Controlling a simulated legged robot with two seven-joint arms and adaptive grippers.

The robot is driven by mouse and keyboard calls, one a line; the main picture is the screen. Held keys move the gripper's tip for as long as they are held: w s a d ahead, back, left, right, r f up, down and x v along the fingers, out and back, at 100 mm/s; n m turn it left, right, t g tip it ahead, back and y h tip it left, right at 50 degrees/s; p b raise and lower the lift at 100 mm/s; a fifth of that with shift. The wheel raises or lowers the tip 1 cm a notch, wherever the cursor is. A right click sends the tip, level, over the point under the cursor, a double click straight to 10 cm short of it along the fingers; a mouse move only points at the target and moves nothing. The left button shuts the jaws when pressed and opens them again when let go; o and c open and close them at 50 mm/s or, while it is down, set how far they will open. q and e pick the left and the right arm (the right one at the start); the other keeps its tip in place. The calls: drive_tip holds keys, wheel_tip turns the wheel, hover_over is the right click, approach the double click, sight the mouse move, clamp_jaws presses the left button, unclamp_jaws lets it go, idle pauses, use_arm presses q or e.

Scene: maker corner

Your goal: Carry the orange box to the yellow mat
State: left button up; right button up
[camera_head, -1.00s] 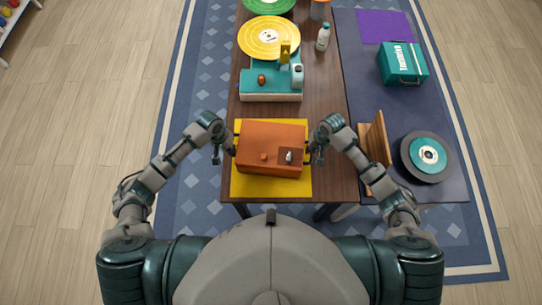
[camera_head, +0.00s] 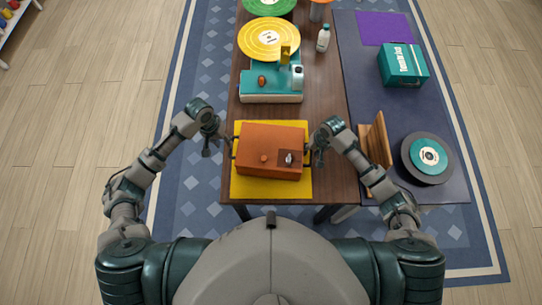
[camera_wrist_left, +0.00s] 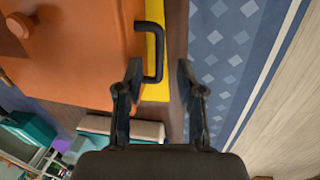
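The orange box (camera_head: 270,150) rests on the yellow mat (camera_head: 270,189), with mat showing around it. In the left wrist view the box (camera_wrist_left: 75,50) has a black side handle (camera_wrist_left: 160,45). My left gripper (camera_head: 215,142) is at the box's left side, a little out from it. In the left wrist view its fingers (camera_wrist_left: 160,72) are spread apart near the handle's end, not clamped on it. My right gripper (camera_head: 316,152) is close beside the box's right side; its fingers are too small and partly hidden to tell their state.
Behind the box on the wooden table (camera_head: 314,85) stand a teal-topped device (camera_head: 262,80), a yellow disc (camera_head: 268,38) and a white bottle (camera_head: 323,38). On the dark right-hand surface are a wooden stand (camera_head: 378,140), a black disc (camera_head: 426,175) and a teal box (camera_head: 402,65).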

drive_tip(key=shift+r, duration=0.3)
use_arm(q)
drive_tip(key=r, duration=0.3)
drive_tip(key=shift+a+r, duration=0.25)
drive_tip(key=shift+a, duration=0.1)
use_arm(e)
wheel_tip(320, 180, up, 11)
drive_tip(key=d, duration=0.2)
drive_tip(key=shift+s, duration=0.1)
